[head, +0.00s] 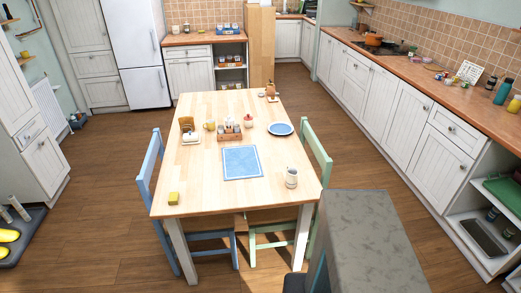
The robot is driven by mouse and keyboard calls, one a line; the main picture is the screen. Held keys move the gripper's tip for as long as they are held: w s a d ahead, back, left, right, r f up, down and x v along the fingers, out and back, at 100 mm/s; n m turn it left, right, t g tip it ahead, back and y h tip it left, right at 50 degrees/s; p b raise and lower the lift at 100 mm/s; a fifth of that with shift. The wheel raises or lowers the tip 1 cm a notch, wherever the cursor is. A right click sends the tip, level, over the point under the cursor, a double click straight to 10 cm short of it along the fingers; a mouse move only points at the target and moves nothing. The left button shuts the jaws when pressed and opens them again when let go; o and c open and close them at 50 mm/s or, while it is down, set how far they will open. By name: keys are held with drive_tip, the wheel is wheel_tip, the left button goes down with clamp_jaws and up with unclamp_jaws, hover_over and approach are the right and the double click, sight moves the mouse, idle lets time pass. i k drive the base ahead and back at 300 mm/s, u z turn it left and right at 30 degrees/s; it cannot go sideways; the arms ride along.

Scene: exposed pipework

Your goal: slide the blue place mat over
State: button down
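The blue place mat (242,163) lies flat on the light wooden table (183,160), near the middle of its front half. My gripper is not in view.
A yellow block (173,198) sits at the table's front left, with bare tabletop between it and the mat. A butter dish (191,138) and a yellow mug (210,125) stand farther back. A blue chair (149,168) and a green chair (318,155) flank the table.

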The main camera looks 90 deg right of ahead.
sight(239, 162)
drive_tip(key=z, duration=0.05)
drive_tip(key=k, duration=2.4)
drive_tip(key=z, duration=0.95)
drive_tip(key=i, duration=1)
drive_tip(key=u, duration=0.1)
